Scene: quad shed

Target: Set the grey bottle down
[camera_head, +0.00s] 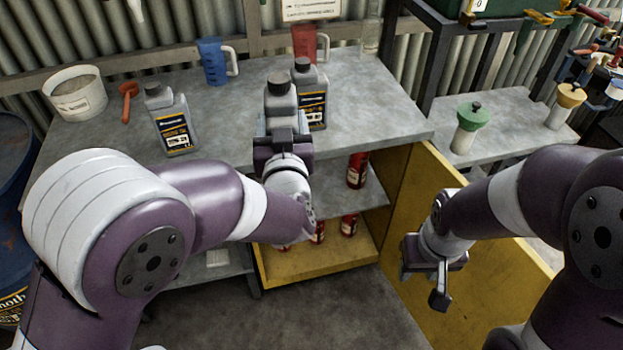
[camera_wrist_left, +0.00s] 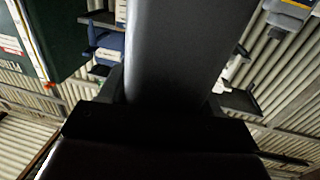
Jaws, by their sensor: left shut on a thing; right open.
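A grey bottle (camera_head: 280,92) with a black cap is held in my left gripper (camera_head: 283,140), over the middle of the grey workbench (camera_head: 225,108). The gripper hides its lower part, so I cannot tell whether it touches the bench top. In the left wrist view the bottle's dark grey side (camera_wrist_left: 180,50) fills the middle between the fingers. Two similar labelled grey bottles stand upright on the bench: one to the left (camera_head: 172,118) and one just behind and right of the held one (camera_head: 313,92). My right gripper (camera_head: 428,285) is open and empty in front of the yellow cabinet door.
A white bucket (camera_head: 77,100), a red funnel (camera_head: 128,100), a blue jug (camera_head: 213,62) and a red jug (camera_head: 306,42) stand on the bench. Red bottles (camera_head: 357,170) stand on shelves below. The open yellow door (camera_head: 440,215) is at right. Bench space between the left bottle and gripper is clear.

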